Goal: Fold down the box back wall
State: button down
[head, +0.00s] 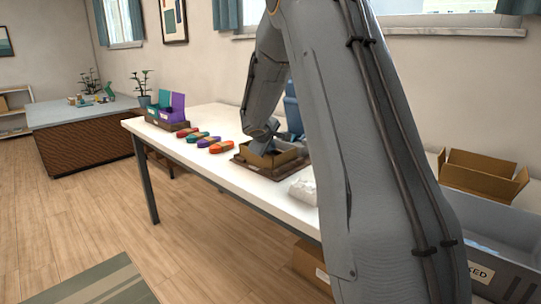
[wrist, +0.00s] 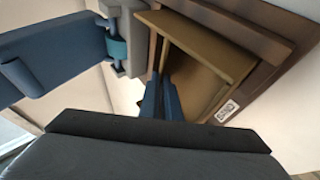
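The open brown cardboard box (head: 285,157) sits on a dark brown board (head: 243,161) on the white table. In the wrist view the box (wrist: 205,88) shows a broad tan panel (wrist: 190,42) along its upper side and a printed label near its lower right corner. Which panel is the back wall is not clear. My gripper (head: 266,147) reaches down at the box in the head view, partly hidden by my arm. In the wrist view its two narrow blue fingers (wrist: 161,84) are close together at the box's left side. Whether they touch or pinch a wall is unclear.
A blue device (head: 292,112) stands behind the box, close to my arm. Several coloured cord bundles (head: 203,138) and a bin with teal and purple dividers (head: 168,112) lie left. A white item (head: 304,187) is nearby. An open carton (head: 484,172) and grey bin (head: 500,232) stand right.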

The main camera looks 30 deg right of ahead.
jog(key=shift+a+f+t+b, duration=0.15)
jog(key=shift+f+t+b, duration=0.15)
jog(key=shift+b, duration=1.35)
jog(key=shift+s+r+h+b, duration=0.15)
jog(key=shift+h+b, duration=0.15)
jog(key=c, duration=2)
grip_release()
jog(key=p, duration=0.3)
jog(key=shift+r, duration=0.3)
jog(key=p, duration=0.3)
jog(key=y+p, duration=0.1)
jog(key=p, duration=0.3)
jog(key=shift+d+r+g, duration=0.25)
jog(key=shift+g, duration=0.15)
